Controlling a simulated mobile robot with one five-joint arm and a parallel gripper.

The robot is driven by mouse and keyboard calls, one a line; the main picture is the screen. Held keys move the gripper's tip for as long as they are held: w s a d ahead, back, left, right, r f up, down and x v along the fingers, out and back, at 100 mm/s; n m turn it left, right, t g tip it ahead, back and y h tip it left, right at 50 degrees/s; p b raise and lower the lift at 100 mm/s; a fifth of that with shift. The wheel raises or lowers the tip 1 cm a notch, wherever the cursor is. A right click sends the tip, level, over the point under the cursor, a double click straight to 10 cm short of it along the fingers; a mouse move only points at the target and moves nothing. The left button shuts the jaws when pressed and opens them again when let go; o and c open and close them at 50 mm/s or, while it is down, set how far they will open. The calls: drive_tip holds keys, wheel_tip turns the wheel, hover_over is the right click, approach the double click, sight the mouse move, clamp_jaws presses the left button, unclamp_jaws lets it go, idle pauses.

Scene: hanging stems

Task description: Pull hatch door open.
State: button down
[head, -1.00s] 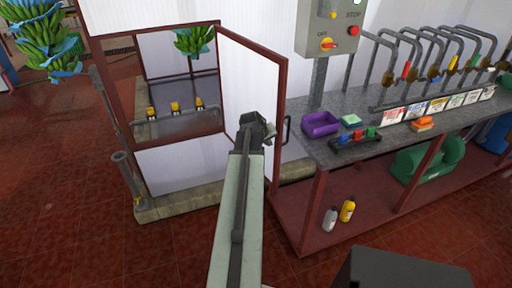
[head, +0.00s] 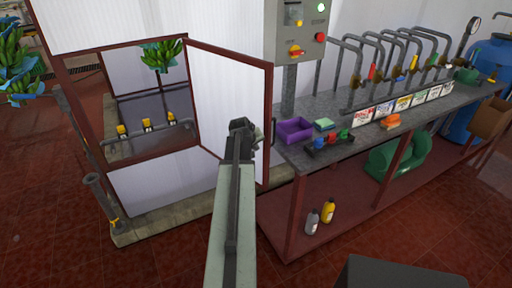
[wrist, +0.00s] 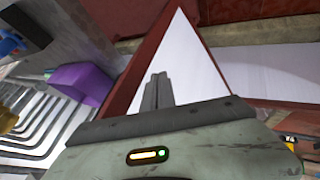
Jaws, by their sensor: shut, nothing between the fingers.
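The hatch door (head: 229,95) is a white panel in a dark red frame. It stands swung out from the right side of the hatch opening (head: 148,85). A dark handle (head: 274,132) shows at its free edge. My gripper (head: 242,125) is in front of the door's lower right part in the head view, left of the handle. In the wrist view my gripper (wrist: 159,88) is shut and empty, its fingers seen against the white door panel (wrist: 184,65) and red frame. Whether it touches the door I cannot tell. The handle is not clear in the wrist view.
A grey workbench (head: 345,150) right of the door holds a purple bin (head: 295,131), small coloured items and bent pipes. A control box (head: 297,30) stands behind it. Two bottles (head: 320,217) sit on its lower shelf. A pipe post (head: 100,200) stands left of the hatch. Floor at left is clear.

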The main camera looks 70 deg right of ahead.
drive_tip(key=a+f+p+v, duration=0.1)
drive_tip(key=a+p+v, duration=0.1)
drive_tip(key=p+v, duration=0.6)
drive_tip(key=v, duration=0.3)
drive_tip(key=shift+s+a, duration=0.2)
drive_tip(key=shift+a, duration=0.1)
drive_tip(key=shift+w+r, duration=0.1)
